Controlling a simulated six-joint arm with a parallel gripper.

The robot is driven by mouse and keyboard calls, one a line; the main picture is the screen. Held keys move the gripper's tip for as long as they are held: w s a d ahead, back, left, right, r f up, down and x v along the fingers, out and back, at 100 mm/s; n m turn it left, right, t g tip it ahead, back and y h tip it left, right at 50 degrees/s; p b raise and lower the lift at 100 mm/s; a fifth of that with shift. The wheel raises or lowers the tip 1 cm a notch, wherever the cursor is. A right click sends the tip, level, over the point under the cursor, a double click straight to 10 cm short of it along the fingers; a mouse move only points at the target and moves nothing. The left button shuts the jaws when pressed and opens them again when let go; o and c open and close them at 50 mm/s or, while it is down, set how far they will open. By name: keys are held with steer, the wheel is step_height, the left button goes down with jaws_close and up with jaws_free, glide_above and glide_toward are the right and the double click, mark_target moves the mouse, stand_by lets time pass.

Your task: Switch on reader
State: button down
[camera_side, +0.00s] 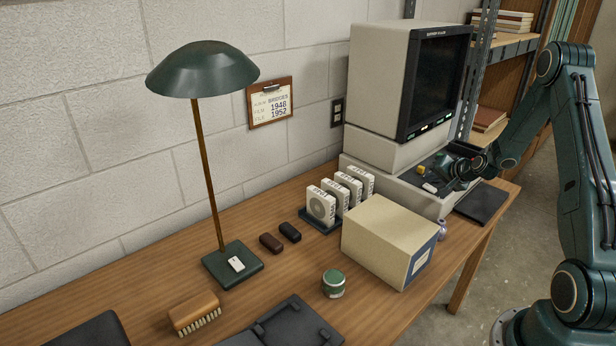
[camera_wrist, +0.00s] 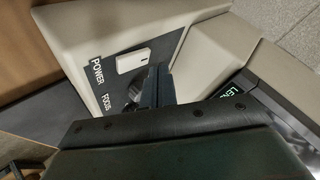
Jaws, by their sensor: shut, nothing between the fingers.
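The reader (camera_side: 378,75) is a large beige machine with a dark screen (camera_side: 437,80), at the back right of the table. In the wrist view its sloped panel (camera_wrist: 95,30) carries a white rocker switch (camera_wrist: 133,60) beside the word POWER. A dark round knob (camera_wrist: 131,88) sits below it by the word FOCUS. My gripper (camera_wrist: 157,72) is shut and empty, its tips just right of the switch and knob. Whether they touch the panel is unclear. In the side view my gripper (camera_side: 446,172) is over the reader's base; its fingertips are hard to make out.
A cream box (camera_side: 385,240) stands in front of the reader's base, with white film boxes (camera_side: 320,205) to its left. A green tin (camera_side: 333,283), a green lamp (camera_side: 205,70) and a brush (camera_side: 194,312) are farther left. A small green-lit label (camera_wrist: 226,92) shows on the reader.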

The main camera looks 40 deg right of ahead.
mark_target(432, 190)
steer(key=shift+w+f, duration=0.1)
steer(key=shift+f, duration=0.65)
stand_by(1.5)
steer(key=shift+r, duration=0.1)
stand_by(0.3)
steer(key=shift+r, duration=0.7)
steer(key=shift+s+r, duration=0.25)
steer(key=shift+r, duration=1)
steer(key=shift+s+r, duration=0.25)
steer(key=shift+r, duration=0.95)
